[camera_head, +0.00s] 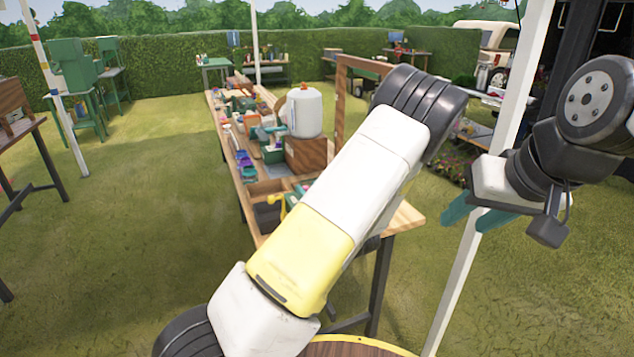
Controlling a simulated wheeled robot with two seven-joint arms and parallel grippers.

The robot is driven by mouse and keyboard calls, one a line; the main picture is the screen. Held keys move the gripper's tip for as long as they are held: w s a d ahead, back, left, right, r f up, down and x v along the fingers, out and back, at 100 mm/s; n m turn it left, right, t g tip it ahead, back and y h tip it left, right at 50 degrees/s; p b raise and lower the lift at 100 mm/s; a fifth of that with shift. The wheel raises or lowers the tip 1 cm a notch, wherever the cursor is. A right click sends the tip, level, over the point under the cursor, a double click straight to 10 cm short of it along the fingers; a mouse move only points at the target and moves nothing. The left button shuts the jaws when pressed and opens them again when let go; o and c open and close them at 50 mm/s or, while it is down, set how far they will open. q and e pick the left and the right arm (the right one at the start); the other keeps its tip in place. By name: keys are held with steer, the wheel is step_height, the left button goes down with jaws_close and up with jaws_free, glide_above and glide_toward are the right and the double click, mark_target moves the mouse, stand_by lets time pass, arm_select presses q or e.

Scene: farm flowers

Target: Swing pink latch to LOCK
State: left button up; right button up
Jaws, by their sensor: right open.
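I cannot make out a pink latch or a LOCK mark in the head view. My right gripper (464,222), with two teal fingers, hangs at the right in front of a white post. Its fingers are apart with nothing seen between them. It is right of the long wooden table (408,217), clear of its near corner. My large white and yellow arm crosses the middle of the view and hides part of the table. My left gripper does not show clearly; it may be hidden behind that arm.
The table holds a white tank (304,112), a wooden frame (341,105), purple items (243,160) and several small boxes. A white post (462,275) stands at the right. A round wooden top (350,347) is at the bottom edge. Grass (140,250) is open at left.

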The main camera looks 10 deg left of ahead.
arm_select(q)
steer(key=shift+x, duration=1.3)
jaws_close()
steer(key=shift+d, duration=0.2)
steer(key=shift+s+n+g+y, duration=0.25)
steer(key=shift+n+g+y, duration=0.25)
steer(key=shift+g+y, duration=0.05)
steer(key=shift+s+n+g+y, duration=0.25)
steer(key=shift+n+g+y, duration=0.25)
steer(key=shift+g+y, duration=0.05)
steer(key=shift+f, duration=0.1)
jaws_free()
